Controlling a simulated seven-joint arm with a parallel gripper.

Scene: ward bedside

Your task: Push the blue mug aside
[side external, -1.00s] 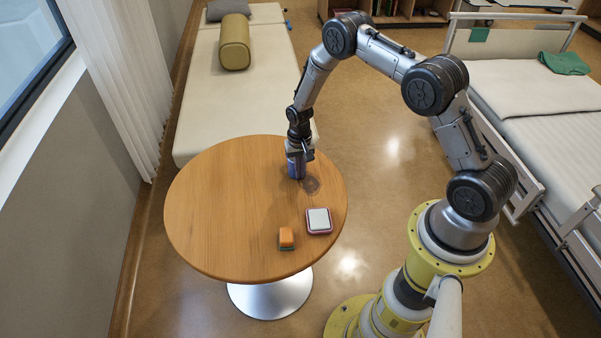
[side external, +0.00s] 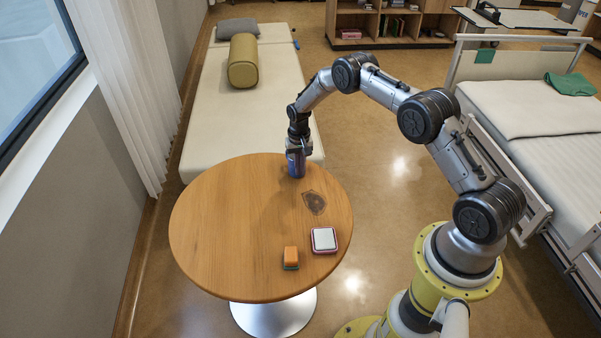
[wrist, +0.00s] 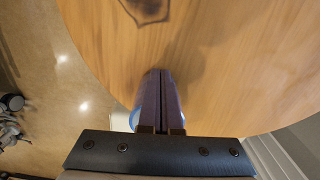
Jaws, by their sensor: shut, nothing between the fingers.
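The blue mug (side external: 296,166) stands upright on the round wooden table (side external: 225,225), near its far edge. In the wrist view only slivers of blue (wrist: 134,119) show beside the fingers, and most of the mug is hidden. My gripper (side external: 297,150) points down at the mug in the side view and overlaps it there. In the wrist view its two dark fingers (wrist: 161,78) are together with nothing between them. I cannot tell whether they touch the mug.
A dark scorch-like mark (side external: 314,203) lies on the tabletop, nearer than the mug. A white-topped, red-edged box (side external: 324,239) and an orange block (side external: 291,256) sit nearer the front. The table's left half is clear. A couch (side external: 225,125) stands behind the table.

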